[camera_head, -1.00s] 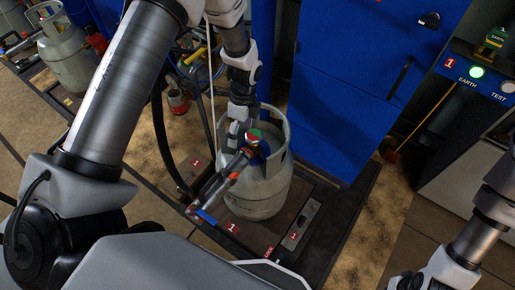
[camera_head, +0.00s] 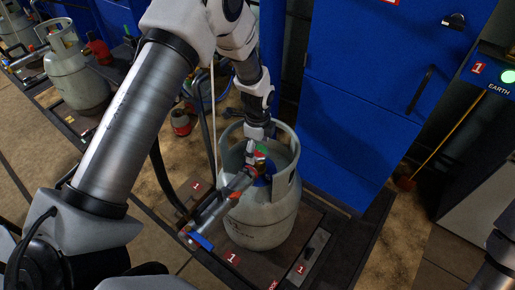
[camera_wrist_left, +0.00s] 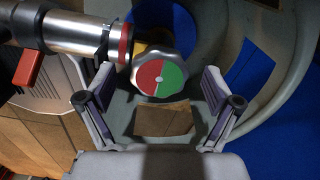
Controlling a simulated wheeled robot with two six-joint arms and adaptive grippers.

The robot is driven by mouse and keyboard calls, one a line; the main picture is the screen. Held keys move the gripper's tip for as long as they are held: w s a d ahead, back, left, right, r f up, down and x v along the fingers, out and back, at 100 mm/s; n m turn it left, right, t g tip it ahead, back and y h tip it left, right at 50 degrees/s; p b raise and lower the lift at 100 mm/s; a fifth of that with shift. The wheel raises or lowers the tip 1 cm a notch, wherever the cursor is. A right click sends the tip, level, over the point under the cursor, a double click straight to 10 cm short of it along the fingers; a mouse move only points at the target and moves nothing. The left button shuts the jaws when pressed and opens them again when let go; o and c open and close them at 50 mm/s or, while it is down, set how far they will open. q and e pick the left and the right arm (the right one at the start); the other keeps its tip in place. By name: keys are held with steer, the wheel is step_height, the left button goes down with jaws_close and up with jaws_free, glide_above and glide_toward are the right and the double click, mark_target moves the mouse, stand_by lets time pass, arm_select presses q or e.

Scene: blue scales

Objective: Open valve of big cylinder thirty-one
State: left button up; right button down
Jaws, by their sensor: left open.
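A grey gas cylinder (camera_head: 262,222) stands upright on the scale platform, with an open collar around its top. Its number cannot be read. Its valve knob, red and green on top, sits inside the collar and shows in the head view (camera_head: 261,152) and the wrist view (camera_wrist_left: 160,78). A metal hose coupling (camera_head: 222,198) with a red lever (camera_wrist_left: 28,68) runs from the valve to the lower left. My left gripper (camera_head: 257,140) is open at the knob. In the wrist view its fingers (camera_wrist_left: 157,88) are on both sides of the knob, apart from it.
A blue cabinet (camera_head: 355,110) stands behind the cylinder. The scale platform (camera_head: 277,257) carries red labels marked 1. Another grey cylinder (camera_head: 75,85) stands at the upper left. An earth panel (camera_head: 497,75) is at the right. The collar closely surrounds the valve.

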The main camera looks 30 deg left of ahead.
arm_select(q)
steer(key=c, duration=1.1)
steer(key=shift+c, duration=0.2)
